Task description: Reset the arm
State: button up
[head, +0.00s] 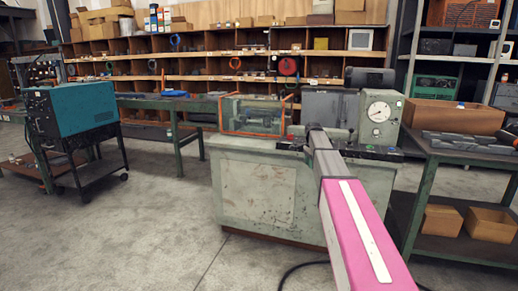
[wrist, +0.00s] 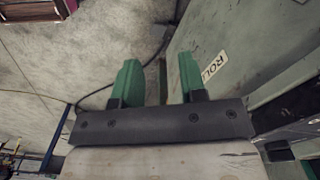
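My gripper (wrist: 160,76) shows in the wrist view with two green fingers on a dark bar. The fingers stand apart with a clear gap between them and nothing held. Below them in the picture are grey floor and a green-grey machine panel with a label reading "ROLL" (wrist: 214,65). In the head view my pink and grey arm reaches from the bottom right up across the front of the machine (head: 252,190). My gripper cannot be made out in that view. No flanged pipe can be made out in either view.
The machine has an orange-framed guard (head: 254,131) and a gauge (head: 379,112). A bench (head: 466,150) with a box and metal parts stands at the right. A teal unit (head: 78,108) on a cart stands at the left. Floor (head: 160,230) at the left front is clear.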

jog(key=s+a+f+n, duration=0.2)
jog(key=s+f+n, duration=0.3)
jog(key=s, duration=0.7)
jog(key=s+a+f+n, duration=0.2)
jog(key=s+f+n, duration=0.3)
jog(key=s+f, duration=0.5)
jog(key=s+a+f+n, duration=0.3)
jog(key=s+f+n, duration=0.2)
jog(key=s, duration=1)
notch_tip(320, 180, down, 3)
jog(key=shift+s, duration=0.2)
